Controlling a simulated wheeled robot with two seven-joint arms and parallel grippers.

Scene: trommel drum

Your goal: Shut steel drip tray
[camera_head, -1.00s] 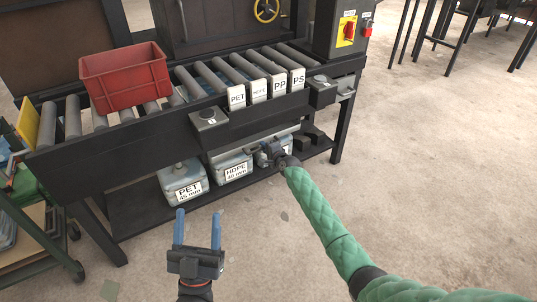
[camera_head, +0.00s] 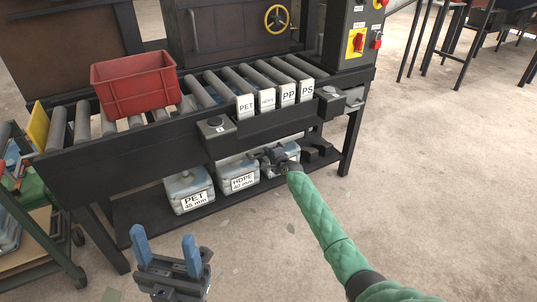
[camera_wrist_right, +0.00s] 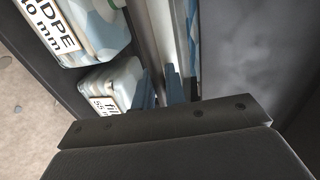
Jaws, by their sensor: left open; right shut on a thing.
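The steel drip tray shows in the right wrist view as a long pale metal edge (camera_wrist_right: 150,40) beside the labelled bins. In the head view it is mostly hidden under the roller conveyor, and I cannot tell how far out it stands. My right gripper (camera_head: 275,155) reaches under the conveyor's front beam. In the right wrist view its two blue-grey fingers (camera_wrist_right: 160,92) are closed about the tray's edge. My left gripper (camera_head: 167,253) is open and empty, low in front of the conveyor, away from the tray, with its blue fingers pointing up.
Bins labelled PET (camera_head: 189,188) and HDPE (camera_head: 238,175) stand on the conveyor's lower shelf. A red crate (camera_head: 134,84) rests on the rollers. A green trolley (camera_head: 40,245) stands at the left. The floor (camera_head: 440,170) at the right is clear.

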